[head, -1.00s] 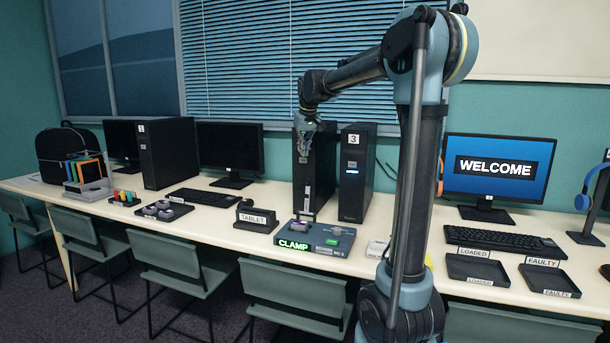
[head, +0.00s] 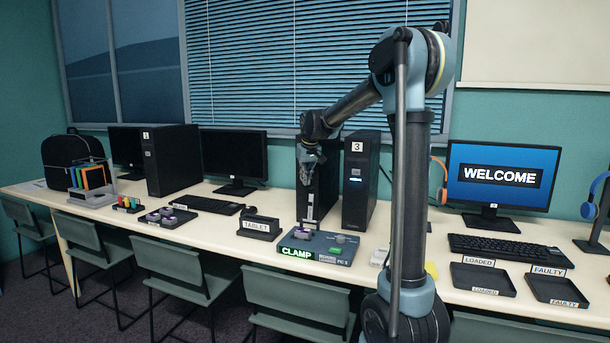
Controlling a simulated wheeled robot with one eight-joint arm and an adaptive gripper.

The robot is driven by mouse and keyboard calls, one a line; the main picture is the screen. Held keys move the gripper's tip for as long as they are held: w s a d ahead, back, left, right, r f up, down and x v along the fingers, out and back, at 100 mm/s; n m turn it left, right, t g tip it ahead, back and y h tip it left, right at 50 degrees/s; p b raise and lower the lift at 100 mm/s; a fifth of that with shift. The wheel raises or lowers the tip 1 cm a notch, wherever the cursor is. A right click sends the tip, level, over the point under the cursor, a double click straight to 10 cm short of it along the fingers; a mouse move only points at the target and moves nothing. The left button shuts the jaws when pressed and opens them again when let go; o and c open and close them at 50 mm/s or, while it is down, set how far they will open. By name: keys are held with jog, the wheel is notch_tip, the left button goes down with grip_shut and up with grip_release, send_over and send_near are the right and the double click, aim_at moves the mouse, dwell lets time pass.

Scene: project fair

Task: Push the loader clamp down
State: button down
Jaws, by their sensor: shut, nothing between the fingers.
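The loader (head: 318,250) is a blue-grey box near the front edge of the table, with a lit green CLAMP sign (head: 297,253) on its front left. A green piece (head: 336,251) shows on its top, and a small knob-like part (head: 340,239) stands behind it. I cannot tell how far down the clamp sits. My gripper (head: 306,182) points down, shut and empty, in the air above and behind the loader, in front of a black PC tower. It is apart from the loader.
Black PC towers, one marked 3 (head: 358,185), stand behind the loader. A TABLET stand (head: 259,226) is to its left. Trays marked LOADED (head: 483,279) and FAULTY (head: 553,290) lie to the right. Green chairs (head: 295,295) line the table's front.

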jog(key=shift+s+d, duration=0.35)
jog(key=shift+s, duration=0.35)
jog(key=shift+s+d, duration=0.3)
jog(key=shift+s, duration=0.4)
